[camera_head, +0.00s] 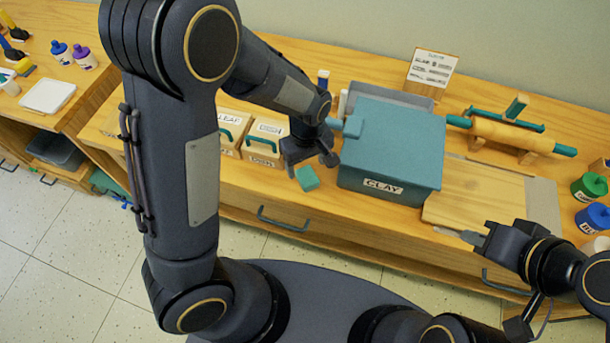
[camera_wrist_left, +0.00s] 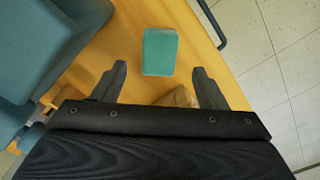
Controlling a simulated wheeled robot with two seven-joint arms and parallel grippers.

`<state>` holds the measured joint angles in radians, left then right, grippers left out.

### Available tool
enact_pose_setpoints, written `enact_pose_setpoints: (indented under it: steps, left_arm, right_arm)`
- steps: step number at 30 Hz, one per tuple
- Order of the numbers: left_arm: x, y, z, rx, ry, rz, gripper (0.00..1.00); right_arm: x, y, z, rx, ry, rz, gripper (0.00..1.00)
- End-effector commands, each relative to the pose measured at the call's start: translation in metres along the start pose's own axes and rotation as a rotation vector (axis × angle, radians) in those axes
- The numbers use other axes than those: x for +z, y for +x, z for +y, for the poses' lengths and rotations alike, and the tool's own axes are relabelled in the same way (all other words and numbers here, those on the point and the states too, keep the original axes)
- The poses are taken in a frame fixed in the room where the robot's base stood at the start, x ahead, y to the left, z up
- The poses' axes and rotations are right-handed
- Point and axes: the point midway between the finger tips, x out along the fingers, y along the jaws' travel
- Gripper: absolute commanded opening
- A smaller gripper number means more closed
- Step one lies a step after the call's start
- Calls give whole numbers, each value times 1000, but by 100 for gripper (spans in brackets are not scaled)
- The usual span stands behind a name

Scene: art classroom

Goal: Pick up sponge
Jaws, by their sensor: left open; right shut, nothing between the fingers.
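The sponge (camera_head: 307,178) is a small teal-green block lying on the wooden counter, just left of the teal clay box. My left gripper (camera_head: 313,168) is directly above and slightly behind it, pointing down. In the left wrist view the sponge (camera_wrist_left: 160,51) lies ahead of the two spread fingers, roughly centred between them. The left gripper (camera_wrist_left: 161,82) is open and empty. My right gripper (camera_head: 457,235) is shut and empty at the right, over the front part of the counter near the wooden board.
The lidded clay box (camera_head: 391,150) stands close to the sponge's right. Wooden labelled boxes (camera_head: 264,141) stand to its left. A rolling pin (camera_head: 510,134) on a stand and a wooden board (camera_head: 475,193) lie further right. A drawer handle (camera_head: 284,221) juts from the counter front.

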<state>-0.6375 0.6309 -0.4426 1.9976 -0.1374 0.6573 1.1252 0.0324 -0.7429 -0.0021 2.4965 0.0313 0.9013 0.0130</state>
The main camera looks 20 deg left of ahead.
Motion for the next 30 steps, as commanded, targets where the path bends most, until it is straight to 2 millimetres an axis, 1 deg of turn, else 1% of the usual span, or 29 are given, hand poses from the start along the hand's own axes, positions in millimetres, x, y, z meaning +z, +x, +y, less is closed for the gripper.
enact_pose_setpoints:
  steps: [9, 13, 19, 30]
  left_arm:
    - [3, 45, 0, -4, 0, -3, 66]
    - [3, 52, 0, -1, 0, -2, 66]
    - [3, 52, 1, 0, 0, -1, 66]
    - [3, 52, 1, 1, 1, -1, 19]
  right_arm:
    - [-2, -3, -2, 0, 0, 0, 0]
    - [-2, -4, -2, 0, 0, 0, 0]
    - [-2, -3, -2, 0, 0, 0, 0]
    - [-2, -3, -2, 0, 0, 0, 0]
